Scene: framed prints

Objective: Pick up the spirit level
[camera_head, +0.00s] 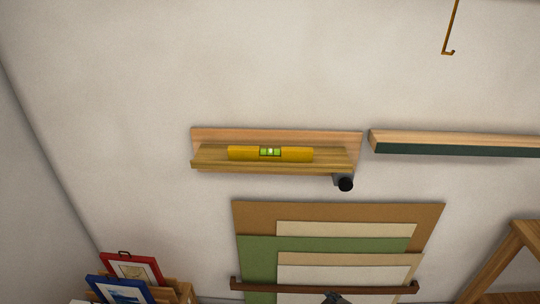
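The spirit level (240,153) is a yellow bar with a green vial window in its middle. It lies lengthwise on a narrow wooden wall shelf (206,158), which has a raised back board and a low front lip. The lip partly hides the level's lower edge.
A black round-ended piece (345,184) sticks out below the shelf's right end. A green-fronted ledge (450,149) is to the right. Stacked boards (258,256) stand below; framed prints (132,268) are lower left.

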